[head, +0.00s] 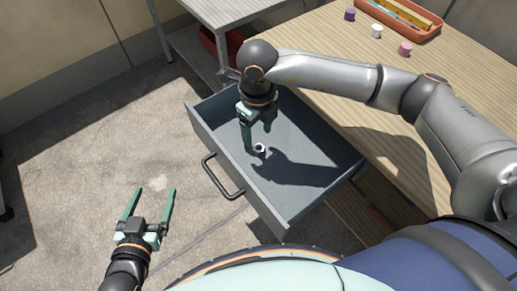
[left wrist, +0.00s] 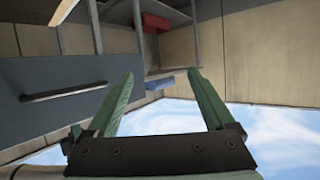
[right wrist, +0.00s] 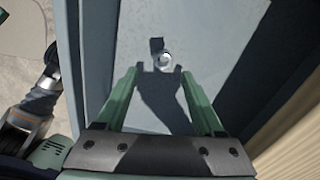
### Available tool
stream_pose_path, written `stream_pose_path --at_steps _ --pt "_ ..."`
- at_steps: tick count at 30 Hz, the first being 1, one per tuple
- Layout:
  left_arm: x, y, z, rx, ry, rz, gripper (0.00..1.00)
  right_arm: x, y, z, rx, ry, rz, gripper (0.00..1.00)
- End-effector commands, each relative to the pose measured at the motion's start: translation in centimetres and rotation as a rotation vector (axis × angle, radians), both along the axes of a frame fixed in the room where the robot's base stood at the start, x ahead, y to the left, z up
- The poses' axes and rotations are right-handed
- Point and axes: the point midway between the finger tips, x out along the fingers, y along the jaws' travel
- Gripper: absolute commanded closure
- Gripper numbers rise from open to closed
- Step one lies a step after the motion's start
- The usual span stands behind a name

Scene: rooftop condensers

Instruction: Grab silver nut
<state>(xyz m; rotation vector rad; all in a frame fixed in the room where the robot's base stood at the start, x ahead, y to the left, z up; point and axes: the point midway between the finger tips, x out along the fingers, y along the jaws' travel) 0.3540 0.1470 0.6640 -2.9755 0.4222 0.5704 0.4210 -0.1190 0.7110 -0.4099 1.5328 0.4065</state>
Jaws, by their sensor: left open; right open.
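The silver nut (head: 260,148) lies on the floor of the open grey drawer (head: 318,160). In the right wrist view the nut (right wrist: 165,59) shows as a small bright ring ahead of the fingertips, near the middle. My right gripper (head: 257,137) is open and reaches down into the drawer, with its fingers near the nut; nothing is between them. It also shows in the right wrist view (right wrist: 160,78). My left gripper (head: 153,190) is open and empty, outside the drawer over the concrete floor; its fingers also show in the left wrist view (left wrist: 163,75).
The drawer's front wall carries a black handle (head: 223,178). The wooden table (head: 330,45) above holds an orange tray (head: 403,18) and several small coloured pieces. A grey table (head: 225,10) stands behind. The concrete floor at left is clear.

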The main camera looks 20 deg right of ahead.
Motion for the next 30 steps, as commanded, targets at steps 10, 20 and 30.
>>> stream_pose_path --at_steps 10,20,30 --pt "1.4 0.0 3.2 0.000 -0.144 -0.010 0.13 0.2 -0.3 -3.1 0.000 0.002 0.000 0.30" --pt "2.3 -0.1 7.2 -0.001 -0.306 -0.024 0.13 0.3 -0.4 -6.1 0.002 0.000 0.002 0.30" --pt "2.3 -0.1 7.3 -0.001 -0.308 -0.024 0.13 0.3 -0.4 -6.0 0.003 -0.001 0.002 0.44"
